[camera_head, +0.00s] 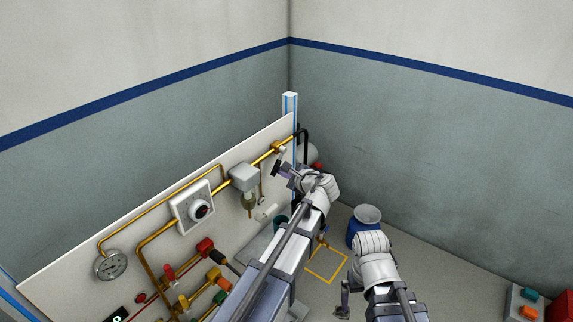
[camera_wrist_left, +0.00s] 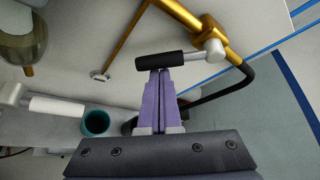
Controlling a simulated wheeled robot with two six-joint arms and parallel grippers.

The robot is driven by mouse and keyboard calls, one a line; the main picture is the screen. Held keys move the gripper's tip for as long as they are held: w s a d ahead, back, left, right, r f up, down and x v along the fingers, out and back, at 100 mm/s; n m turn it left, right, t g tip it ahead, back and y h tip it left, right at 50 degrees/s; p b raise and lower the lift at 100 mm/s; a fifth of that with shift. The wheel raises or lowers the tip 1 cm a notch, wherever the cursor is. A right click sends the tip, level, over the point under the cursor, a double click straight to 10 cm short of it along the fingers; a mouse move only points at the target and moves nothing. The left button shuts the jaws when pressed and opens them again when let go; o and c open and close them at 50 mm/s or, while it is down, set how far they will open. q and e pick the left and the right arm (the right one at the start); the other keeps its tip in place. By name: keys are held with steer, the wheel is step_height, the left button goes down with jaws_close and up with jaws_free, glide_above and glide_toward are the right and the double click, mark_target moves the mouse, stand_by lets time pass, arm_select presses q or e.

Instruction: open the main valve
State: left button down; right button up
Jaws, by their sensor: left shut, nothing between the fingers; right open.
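The valve at the right end of the yellow pipe has a brass body (camera_wrist_left: 208,38) and a silver lever with a black grip (camera_wrist_left: 160,61); I take it for the main valve. In the head view the grip (camera_head: 276,169) sits just left of my left gripper (camera_head: 285,173). In the left wrist view my left gripper (camera_wrist_left: 160,73) has its purple fingers together and empty, tips right at the grip's lower edge. I cannot tell whether they touch it. My right gripper (camera_head: 343,300) is open and empty, low over the floor, away from the panel.
The panel (camera_head: 130,200) carries a gauge (camera_head: 110,265), a dial box (camera_head: 192,206), a grey regulator box (camera_head: 243,177) and several coloured valves at lower left. A blue container with a funnel (camera_head: 366,214) stands on the floor beside my arms. A teal cup (camera_wrist_left: 96,123) is below the valve.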

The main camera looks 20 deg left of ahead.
arm_select(q)
steer(key=r+m+g+p, duration=0.1)
steer(key=s+r+m+g+p, duration=0.1)
steer(key=p, duration=0.1)
steer(key=shift+s+a, duration=0.1)
steer(key=shift+a, duration=0.1)
steer(key=shift+s+a+r+m+g+y+p, duration=0.1)
steer(key=shift+s+r+m+g+y+p, duration=0.1)
steer(key=shift+r+m+g+p, duration=0.35)
steer(key=shift+s+a+r+m+g+y+p, duration=0.1)
steer(key=shift+s+r+m+g+y+p, duration=0.1)
steer(key=shift+m+g+p, duration=0.5)
steer(key=shift+s+r, duration=0.15)
steer(key=shift+r, duration=0.15)
steer(key=shift+p, duration=0.35)
steer(key=f+b, duration=0.3)
steer(key=shift+s+d+f, duration=0.1)
steer(key=shift+d+f, duration=0.05)
steer(key=shift+d, duration=0.1)
steer(key=p, duration=0.4)
glide_toward(279, 166)
steer(key=s+d, duration=0.1)
steer(key=s+f, duration=0.1)
steer(key=s, duration=0.1)
steer(key=shift+d+f, duration=0.15)
steer(key=shift+d, duration=0.25)
